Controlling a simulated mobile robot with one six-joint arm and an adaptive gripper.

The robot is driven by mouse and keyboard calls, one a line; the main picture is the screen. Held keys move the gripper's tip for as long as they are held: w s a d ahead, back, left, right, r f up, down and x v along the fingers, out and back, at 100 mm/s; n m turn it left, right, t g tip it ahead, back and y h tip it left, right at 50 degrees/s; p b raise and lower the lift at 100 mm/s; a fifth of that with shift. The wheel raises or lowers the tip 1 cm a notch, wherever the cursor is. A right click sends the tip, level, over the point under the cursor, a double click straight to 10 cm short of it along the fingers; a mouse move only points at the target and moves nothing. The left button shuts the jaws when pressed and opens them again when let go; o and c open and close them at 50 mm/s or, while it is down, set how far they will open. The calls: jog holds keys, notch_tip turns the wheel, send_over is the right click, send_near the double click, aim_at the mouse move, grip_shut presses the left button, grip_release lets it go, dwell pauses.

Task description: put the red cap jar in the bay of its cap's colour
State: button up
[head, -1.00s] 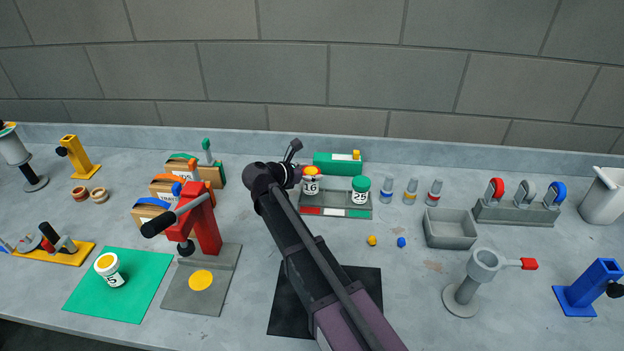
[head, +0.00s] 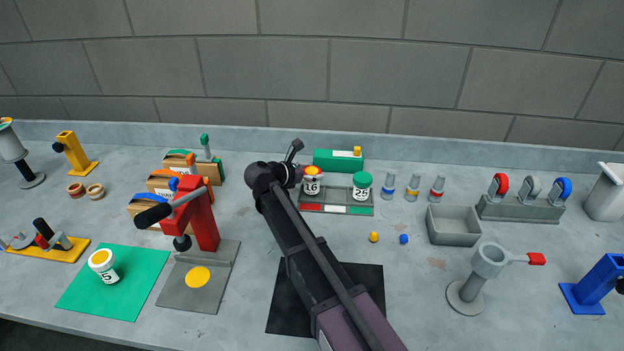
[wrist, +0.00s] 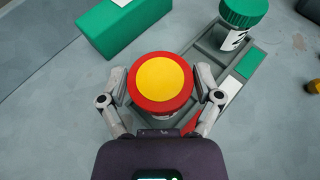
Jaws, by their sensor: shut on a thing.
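The red cap jar (head: 312,182) is white with a black number and a red cap with a yellow disc on top. My gripper (wrist: 162,92) is shut on it, with a finger on each side of the cap in the wrist view. The jar stands upright at the red-marked left end of the grey bay rack (head: 347,199). The wrist view shows the red strip (wrist: 192,122) partly covered by the jar and my gripper. Whether the jar's base rests on the bay floor is hidden. A green cap jar (head: 362,186) stands in the green-marked right bay.
A green block (head: 338,160) with a white label lies just behind the rack. Small bottles (head: 413,187) stand to its right, beside a grey open bin (head: 453,226). A red press (head: 200,220) stands left of my arm.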

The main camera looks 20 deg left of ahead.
jog(key=shift+f, duration=0.35)
jog(key=shift+f, duration=0.15)
jog(key=o, duration=1)
jog(key=shift+o, duration=0.2)
jog(key=shift+r, duration=0.25)
jog(key=p+v, duration=0.2)
jog(key=v, duration=0.5)
jog(key=shift+s+a+p, duration=0.2)
jog(key=shift+p, duration=0.15)
jog(key=shift+r, duration=0.1)
